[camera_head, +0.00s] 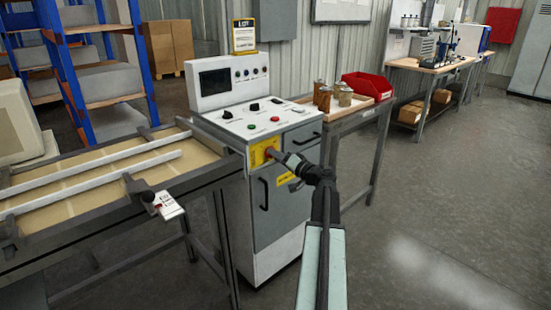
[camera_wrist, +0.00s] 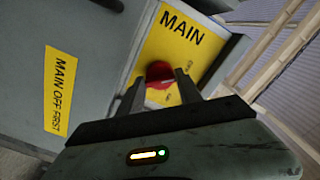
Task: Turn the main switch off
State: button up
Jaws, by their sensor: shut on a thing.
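The main switch is a red knob (camera_wrist: 160,71) on a yellow plate (camera_wrist: 197,45) marked MAIN, on the front of a white and grey control cabinet (camera_head: 283,180). In the head view, the yellow plate (camera_head: 259,157) is near the cabinet's upper front, partly covered by my gripper (camera_head: 274,155). My gripper reaches the plate from the right. In the wrist view, its two fingers (camera_wrist: 160,84) stand on either side of the red knob, shut on it. The lower part of the knob and the plate is hidden behind the fingers. The knob's exact angle is hard to read.
A yellow MAIN OFF FIRST label (camera_wrist: 57,90) is beside the plate. A framed table (camera_head: 100,170) with white rails and a hanging tag (camera_head: 168,205) adjoins the cabinet's left. A side bench with brown jars (camera_head: 322,96) and a red bin (camera_head: 367,86) adjoins its right. Floor at right is clear.

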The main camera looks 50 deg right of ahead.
jog(key=shift+w+d+r+n, duration=0.1)
jog(key=shift+w+r+n, duration=0.15)
jog(key=shift+n, duration=0.35)
jog(key=o, duration=1.4)
jog(key=shift+s, duration=0.1)
jog(key=s, duration=0.5)
jog(key=s+a, duration=0.1)
jog(key=s, duration=0.2)
